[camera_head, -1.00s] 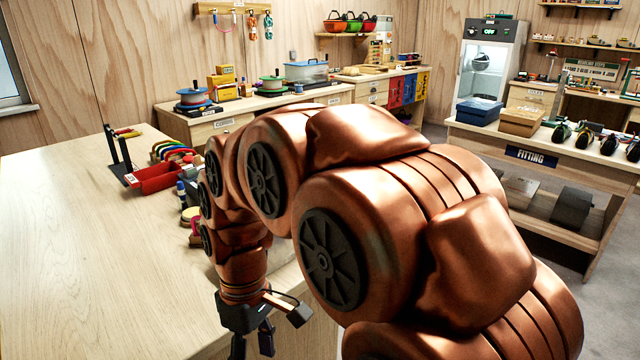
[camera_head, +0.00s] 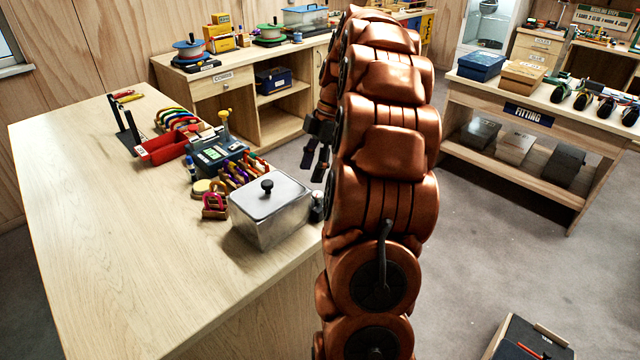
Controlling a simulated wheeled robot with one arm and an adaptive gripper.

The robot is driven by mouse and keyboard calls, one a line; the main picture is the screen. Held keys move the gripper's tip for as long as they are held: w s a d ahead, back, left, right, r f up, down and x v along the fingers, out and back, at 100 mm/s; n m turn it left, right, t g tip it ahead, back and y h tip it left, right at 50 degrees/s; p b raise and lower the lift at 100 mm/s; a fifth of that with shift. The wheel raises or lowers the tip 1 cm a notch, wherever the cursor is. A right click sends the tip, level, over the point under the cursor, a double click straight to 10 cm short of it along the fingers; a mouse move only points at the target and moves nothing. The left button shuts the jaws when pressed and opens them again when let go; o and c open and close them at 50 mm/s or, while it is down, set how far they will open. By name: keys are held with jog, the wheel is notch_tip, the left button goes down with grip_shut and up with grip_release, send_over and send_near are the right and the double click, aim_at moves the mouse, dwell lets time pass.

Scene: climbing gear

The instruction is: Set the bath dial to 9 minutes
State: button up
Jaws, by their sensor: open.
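A steel box-shaped bath (camera_head: 265,222) with a black-knobbed lid stands at the right edge of the wooden table. A small dark part (camera_head: 316,206) shows at its right end, beside my arm. It may be the dial, but I cannot make out any marks or a setting. My gripper (camera_head: 315,163) is open and empty, with its fingers pointing down. In the picture it appears above and to the right of the bath, apart from it.
A grey device with a display (camera_head: 216,155), a red tray (camera_head: 163,147) and several coloured carabiners crowd the table behind the bath. The table's left and front (camera_head: 120,240) are clear. A fitting bench (camera_head: 560,125) stands at right.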

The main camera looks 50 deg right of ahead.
jog(key=n, duration=0.1)
send_near(318, 193)
jog(key=shift+p+x, duration=1.4)
jog(key=shift+x, duration=2.8)
jog(key=shift+s, duration=0.1)
grip_shut()
